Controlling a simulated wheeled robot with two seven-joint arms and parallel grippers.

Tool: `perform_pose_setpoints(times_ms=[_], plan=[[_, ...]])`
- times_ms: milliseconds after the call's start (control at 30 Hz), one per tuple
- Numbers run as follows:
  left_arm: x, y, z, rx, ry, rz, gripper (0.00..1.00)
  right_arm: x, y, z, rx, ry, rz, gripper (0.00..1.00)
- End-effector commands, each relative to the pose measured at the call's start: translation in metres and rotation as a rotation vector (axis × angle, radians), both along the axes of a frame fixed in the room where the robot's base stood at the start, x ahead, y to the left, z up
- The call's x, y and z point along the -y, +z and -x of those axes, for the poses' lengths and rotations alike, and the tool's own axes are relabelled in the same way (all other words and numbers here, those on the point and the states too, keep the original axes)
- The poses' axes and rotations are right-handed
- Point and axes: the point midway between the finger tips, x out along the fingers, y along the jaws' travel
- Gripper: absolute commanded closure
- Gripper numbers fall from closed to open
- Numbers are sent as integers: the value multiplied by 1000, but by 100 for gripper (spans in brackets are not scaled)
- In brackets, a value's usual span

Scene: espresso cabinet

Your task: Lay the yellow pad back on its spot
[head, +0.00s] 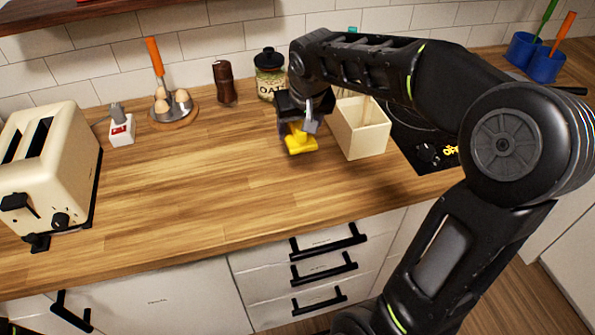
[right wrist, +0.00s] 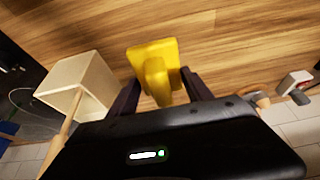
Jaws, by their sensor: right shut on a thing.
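The yellow pad (head: 300,143) is at my right gripper (head: 303,122), over the wooden counter just left of the cream box. In the right wrist view the yellow pad (right wrist: 152,52) has a raised grip, and the two dark fingers of my right gripper (right wrist: 158,92) are shut on it. I cannot tell whether the pad touches the counter or is slightly above it. No marked spot for the pad can be made out. My left gripper is not in view.
The cream open box (head: 366,140) stands close right of the pad, with the black hob (head: 425,150) beyond. An oats jar (head: 268,75) and brown mill (head: 224,83) stand behind. The toaster (head: 50,165) is far left. The counter's middle (head: 190,185) is clear.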

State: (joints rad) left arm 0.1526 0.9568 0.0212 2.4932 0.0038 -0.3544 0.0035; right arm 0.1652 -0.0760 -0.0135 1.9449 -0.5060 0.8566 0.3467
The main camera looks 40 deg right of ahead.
Motion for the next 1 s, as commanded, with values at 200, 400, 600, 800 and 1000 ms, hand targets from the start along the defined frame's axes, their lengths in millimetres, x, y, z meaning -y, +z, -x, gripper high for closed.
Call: perform_pose_setpoints(times_ms=[200,400,600,800,1000], plan=[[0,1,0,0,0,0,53,-1,-1,-1,0,2,0,79],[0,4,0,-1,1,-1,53,-1,-23,0,-5,3,-1,79],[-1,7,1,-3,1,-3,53,-1,-56,0,-3,3,-1,79],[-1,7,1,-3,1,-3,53,-1,-63,-1,1,2,0,79],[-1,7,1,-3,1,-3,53,-1,-65,-1,0,2,0,79]])
